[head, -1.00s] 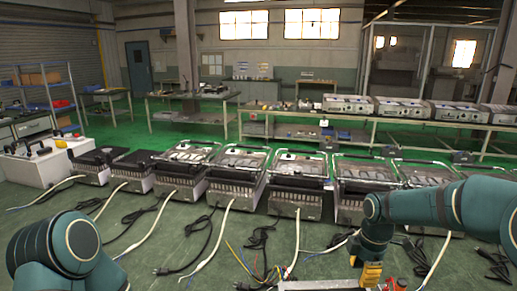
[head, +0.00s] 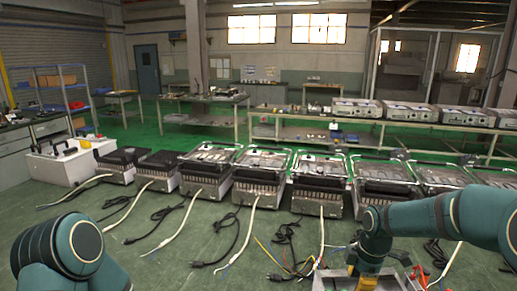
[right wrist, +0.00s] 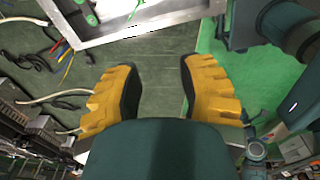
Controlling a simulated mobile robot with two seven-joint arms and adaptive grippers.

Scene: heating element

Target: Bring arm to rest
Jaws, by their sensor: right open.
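My right arm (head: 440,220) comes in from the right in the head view, bent with its wrist pointing down. My right gripper (head: 368,281) is at the bottom edge of that view, partly cut off. In the right wrist view the right gripper (right wrist: 158,90) shows two yellow fingers set wide apart. It is open, with only floor visible between the fingers. My left arm (head: 70,250) shows at the bottom left of the head view as a rounded teal joint. The left gripper is out of view.
A metal-framed tray (head: 325,280) lies beside the right gripper; its rim (right wrist: 140,25) crosses the top of the wrist view. A row of heating units (head: 262,178) with trailing cables stands ahead. A white box (head: 62,165) stands at the left.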

